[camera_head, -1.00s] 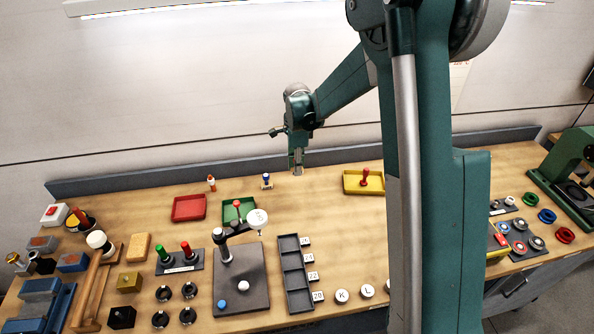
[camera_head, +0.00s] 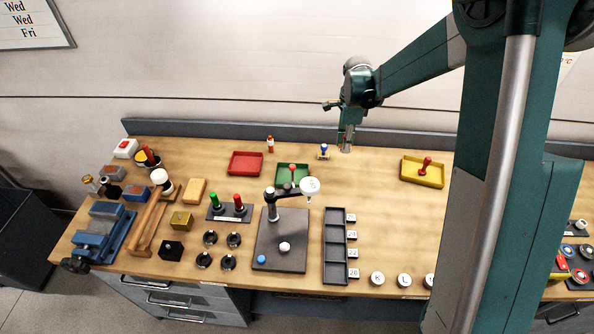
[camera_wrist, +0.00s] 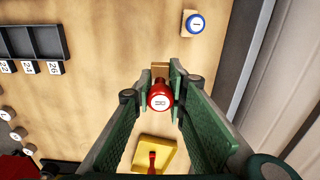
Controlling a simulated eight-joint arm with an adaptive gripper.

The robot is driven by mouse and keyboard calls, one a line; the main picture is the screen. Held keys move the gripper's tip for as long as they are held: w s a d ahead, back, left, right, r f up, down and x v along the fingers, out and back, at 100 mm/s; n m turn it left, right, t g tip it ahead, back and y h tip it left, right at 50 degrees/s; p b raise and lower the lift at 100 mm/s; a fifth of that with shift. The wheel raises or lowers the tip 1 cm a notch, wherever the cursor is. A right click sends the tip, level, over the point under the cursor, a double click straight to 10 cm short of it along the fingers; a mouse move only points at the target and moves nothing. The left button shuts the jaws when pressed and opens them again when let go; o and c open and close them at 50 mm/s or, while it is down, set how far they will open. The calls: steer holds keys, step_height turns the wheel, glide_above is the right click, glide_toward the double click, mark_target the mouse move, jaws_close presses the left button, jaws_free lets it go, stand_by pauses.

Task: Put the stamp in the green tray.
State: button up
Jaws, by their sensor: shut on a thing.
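My gripper (camera_head: 346,147) is near the back of the bench, just right of the blue-topped stamp (camera_head: 324,150). In the wrist view my gripper (camera_wrist: 160,92) is shut on an upright red stamp (camera_wrist: 159,97) with a round letter label on top. A small wooden base shows beyond its knob. In the head view the fingers mostly hide it; I cannot tell whether it touches the bench. The green tray (camera_head: 281,182) is to the left, behind the round white-headed stand, which partly covers it. A red-handled piece (camera_head: 292,172) is in that tray.
A red tray (camera_head: 233,170) and a red-topped piece (camera_head: 270,144) are farther left. A yellow tray (camera_head: 408,176) with a red-handled piece is to the right. The stand (camera_head: 272,213) rises in front of the green tray. Bench wood between gripper and stand is clear.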

steer(key=s+a+n, duration=0.2)
steer(key=s+a, duration=0.1)
steer(key=a, duration=0.5)
steer(key=s+a+n, duration=0.2)
steer(key=s+a, duration=0.2)
steer(key=a, duration=0.4)
steer(key=shift+a+r+b, duration=0.25)
steer(key=shift+a+b, duration=0.05)
glide_above(299, 178)
steer(key=shift+d+f, duration=0.1)
steer(key=shift+f, duration=3.05)
steer(key=shift+f, duration=1.85)
steer(key=shift+f, duration=0.1)
steer(key=o, duration=0.5)
steer(key=shift+f, duration=0.1)
steer(key=shift+c, duration=0.2)
steer(key=o, duration=0.4)
